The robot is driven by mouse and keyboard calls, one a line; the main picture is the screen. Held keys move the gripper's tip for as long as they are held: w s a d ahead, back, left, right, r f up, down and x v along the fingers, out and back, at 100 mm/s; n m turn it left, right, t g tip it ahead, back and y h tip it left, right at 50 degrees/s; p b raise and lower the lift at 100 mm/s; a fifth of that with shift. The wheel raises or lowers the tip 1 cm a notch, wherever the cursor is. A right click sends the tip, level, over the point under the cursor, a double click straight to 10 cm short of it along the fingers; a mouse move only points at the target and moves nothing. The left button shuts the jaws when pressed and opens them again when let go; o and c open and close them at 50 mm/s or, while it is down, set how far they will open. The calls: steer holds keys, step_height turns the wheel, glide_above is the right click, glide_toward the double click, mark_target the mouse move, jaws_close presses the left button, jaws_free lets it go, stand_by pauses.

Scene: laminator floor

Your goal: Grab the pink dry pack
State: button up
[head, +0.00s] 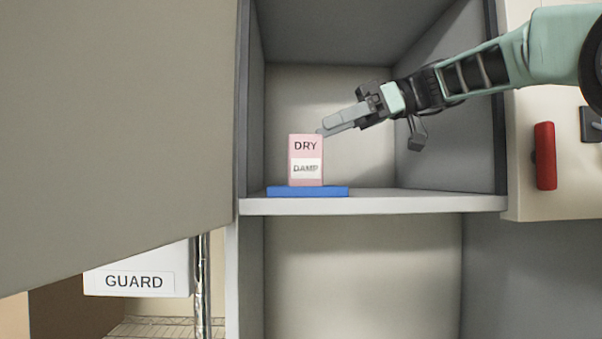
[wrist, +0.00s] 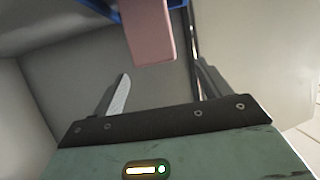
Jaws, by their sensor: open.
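The pink dry pack (head: 306,160) stands upright on a blue mat (head: 336,191) on the cabinet shelf. It reads "DRY", with a white "DAMP" label below that word. My gripper (head: 324,131) reaches in from the right, with its fingertips beside the pack's upper right corner. In the wrist view the pack (wrist: 149,30) shows at the top, beyond and between the two spread fingers (wrist: 160,84). The gripper is open and holds nothing. In the head view I cannot tell whether a fingertip touches the pack.
The shelf (head: 430,203) is bare to the right of the mat. The cabinet's side walls and ceiling enclose the space. A large grey panel (head: 110,110) fills the left. A "GUARD" box (head: 140,265) is below it. A red handle (head: 545,156) is at right.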

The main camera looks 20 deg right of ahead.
mark_target(295, 155)
steer(key=shift+w+f+b, duration=0.15)
steer(key=shift+f+b, duration=0.7)
steer(key=shift+f, duration=0.2)
steer(key=shift+p+x, duration=0.85)
steer(key=shift+x, duration=0.55)
steer(key=p+x, duration=0.2)
steer(key=x, duration=0.2)
steer(key=shift+w+f+p, duration=0.1)
steer(key=shift+p, duration=0.25)
steer(key=shift+w+a+f, duration=0.1)
steer(key=shift+a+f, duration=0.1)
steer(key=shift+f, duration=0.05)
steer(key=c, duration=1.2)
